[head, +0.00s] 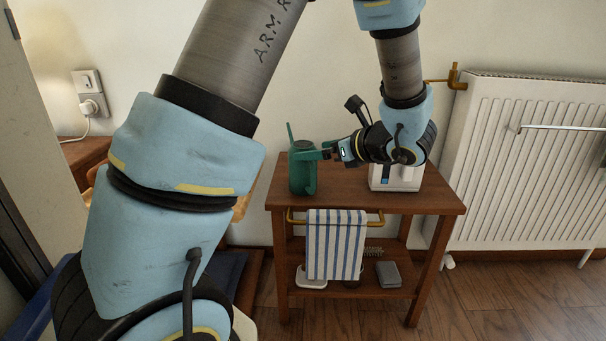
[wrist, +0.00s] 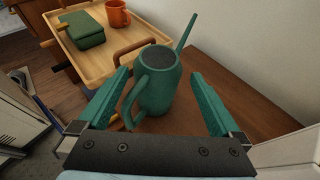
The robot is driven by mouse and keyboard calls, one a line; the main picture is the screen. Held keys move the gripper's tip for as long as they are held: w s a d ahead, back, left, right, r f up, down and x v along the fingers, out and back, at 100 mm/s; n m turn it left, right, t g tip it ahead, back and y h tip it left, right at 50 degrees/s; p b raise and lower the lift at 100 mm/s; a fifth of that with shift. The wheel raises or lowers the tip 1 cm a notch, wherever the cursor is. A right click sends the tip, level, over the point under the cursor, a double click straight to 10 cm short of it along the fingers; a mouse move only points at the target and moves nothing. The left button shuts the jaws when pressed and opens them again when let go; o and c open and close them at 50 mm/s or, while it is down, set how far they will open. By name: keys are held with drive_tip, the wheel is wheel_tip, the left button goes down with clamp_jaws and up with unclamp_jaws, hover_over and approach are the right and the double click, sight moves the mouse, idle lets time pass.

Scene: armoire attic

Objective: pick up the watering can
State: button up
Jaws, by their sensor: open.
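The watering can (head: 301,174) is green, with a dark top, and stands upright at the left end of a small wooden table (head: 431,200). In the wrist view the watering can (wrist: 160,92) stands between my gripper's two green fingers, with its handle towards the left finger and its thin spout pointing up and away to the right. My gripper (wrist: 164,85) is open around the can's near side. I cannot tell whether either finger touches it. In the head view my gripper (head: 312,150) reaches in from the right at the can's upper part.
A white appliance (head: 396,178) stands on the table under my wrist. A striped towel (head: 335,245) hangs on the front rail. A white radiator (head: 525,165) is at the right. In the wrist view a wooden tray (wrist: 92,72) beyond the can holds an orange mug (wrist: 118,14) and a green box (wrist: 82,29).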

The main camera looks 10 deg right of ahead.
drive_tip(key=b+x, duration=0.1)
drive_tip(key=x, duration=0.1)
drive_tip(key=b+x, duration=0.1)
drive_tip(key=x, duration=0.1)
drive_tip(key=shift+a+f, duration=0.2)
drive_tip(key=shift+f, duration=0.25)
drive_tip(key=shift+w+a+f, duration=0.1)
drive_tip(key=shift+w+a, duration=0.15)
drive_tip(key=shift+w, duration=0.05)
drive_tip(key=c, duration=1.4)
